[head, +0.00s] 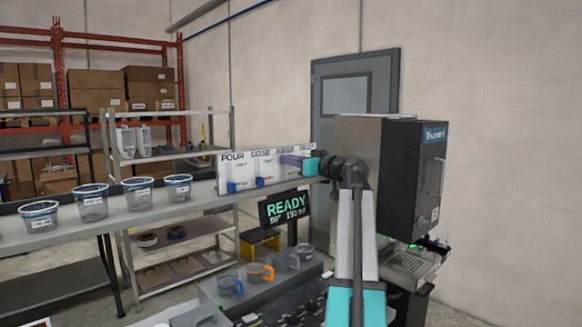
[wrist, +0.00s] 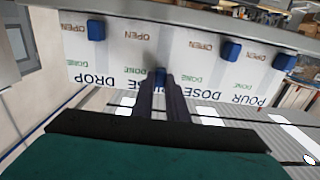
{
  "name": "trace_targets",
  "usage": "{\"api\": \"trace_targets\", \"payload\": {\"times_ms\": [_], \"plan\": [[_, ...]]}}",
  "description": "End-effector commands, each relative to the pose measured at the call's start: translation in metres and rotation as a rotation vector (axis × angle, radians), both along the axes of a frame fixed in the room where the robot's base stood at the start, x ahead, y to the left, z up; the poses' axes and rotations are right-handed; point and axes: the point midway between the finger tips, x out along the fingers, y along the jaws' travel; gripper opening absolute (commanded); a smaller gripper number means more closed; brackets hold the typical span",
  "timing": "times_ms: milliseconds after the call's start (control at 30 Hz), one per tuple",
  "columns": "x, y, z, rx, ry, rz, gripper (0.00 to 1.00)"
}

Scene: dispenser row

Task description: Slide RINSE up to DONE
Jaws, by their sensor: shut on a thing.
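A white panel (head: 246,168) labelled POUR, DOSE, RINSE and DROP stands on the shelf; it appears upside down in the wrist view (wrist: 190,25). The blue RINSE slider (wrist: 160,75) is between my gripper's fingertips (wrist: 161,80), which are shut on it. It sits about level with its DONE mark, away from OPEN. The DROP slider (wrist: 96,29), DOSE slider (wrist: 231,50) and POUR slider (wrist: 284,62) are near their OPEN marks. In the head view my gripper (head: 285,160) reaches the panel from the right and hides the RINSE slider.
Several clear cups (head: 92,203) stand along the shelf (head: 150,213) left of the panel. A READY display (head: 285,207) is below it. A large dark machine (head: 385,175) stands close at the right of my arm. Mugs (head: 260,272) are on a lower surface.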

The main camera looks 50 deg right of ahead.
Motion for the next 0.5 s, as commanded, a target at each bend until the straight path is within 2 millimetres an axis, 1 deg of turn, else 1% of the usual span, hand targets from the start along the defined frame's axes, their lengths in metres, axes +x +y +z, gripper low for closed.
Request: {"api": "trace_targets", "payload": {"times_ms": [33, 167, 200, 300, 500], "plan": [[0.0000, -0.0006, 0.0046, -0.001, -0.008, -0.003, 0.00], [0.0001, -0.0006, 0.0055, -0.001, -0.009, -0.003, 0.00], [0.0001, -0.0005, 0.0056, -0.001, -0.010, -0.003, 0.18], [0.0002, -0.0005, 0.0050, -0.001, -0.008, -0.003, 0.33], [0.0003, -0.0001, 0.0036, 0.000, -0.006, -0.002, 0.33]]}}
